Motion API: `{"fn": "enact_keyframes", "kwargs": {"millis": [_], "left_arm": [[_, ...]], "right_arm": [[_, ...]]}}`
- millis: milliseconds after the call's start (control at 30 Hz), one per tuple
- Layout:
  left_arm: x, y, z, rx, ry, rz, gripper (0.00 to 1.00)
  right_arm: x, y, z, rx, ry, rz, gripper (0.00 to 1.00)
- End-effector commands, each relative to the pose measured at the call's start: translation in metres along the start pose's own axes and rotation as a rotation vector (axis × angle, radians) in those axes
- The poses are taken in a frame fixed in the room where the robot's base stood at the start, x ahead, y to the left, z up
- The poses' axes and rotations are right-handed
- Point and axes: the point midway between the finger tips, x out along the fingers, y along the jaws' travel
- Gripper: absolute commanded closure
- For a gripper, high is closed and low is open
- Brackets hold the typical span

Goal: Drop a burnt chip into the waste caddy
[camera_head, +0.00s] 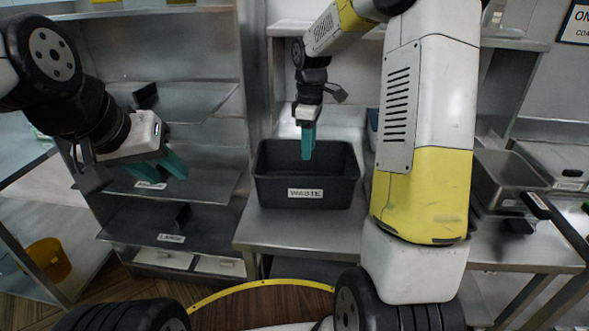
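The waste caddy (338,190) is a dark grey open-topped tub with a WASTE label, standing on a steel counter in the middle of the view. My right gripper (308,155) points down over the caddy, its teal fingers at or just above the opening. The fingers line up one behind the other, so I cannot tell whether they are open or shut. No burnt chip is visible; the caddy's floor is dark and partly hidden. My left gripper (160,172) is at the left in front of the shelves, its teal fingers apart with nothing seen between them.
Steel shelves (210,186) with labels stand at the left behind my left gripper. A steel pan (492,182) and a dark basket handle (536,204) are at the right. A yellow bucket (50,258) is low at the left. My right arm hides counter right of the caddy.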

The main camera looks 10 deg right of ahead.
Motion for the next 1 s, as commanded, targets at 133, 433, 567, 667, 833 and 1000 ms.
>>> {"fn": "enact_keyframes", "kwargs": {"millis": [133,433,567,667,833,1000], "left_arm": [[0.000,0.000,0.000,0.000,0.000,0.000,0.64],[0.000,0.000,0.000,0.000,0.000,0.000,0.64],[0.000,0.000,0.000,0.000,0.000,0.000,0.64],[0.000,0.000,0.000,0.000,0.000,0.000,0.64],[0.000,0.000,0.000,0.000,0.000,0.000,0.64],[0.000,0.000,0.000,0.000,0.000,0.000,0.64]], "right_arm": [[0.000,0.000,0.000,0.000,0.000,0.000,0.61],[-0.037,0.001,-0.001,0.000,0.002,0.005,0.61],[-0.058,0.001,0.000,0.001,0.002,0.003,0.61],[-0.070,0.001,-0.001,0.001,0.002,0.003,0.61],[-0.078,0.000,0.000,0.000,0.000,0.000,0.61],[-0.079,0.000,0.000,0.001,0.001,0.001,0.61]]}}
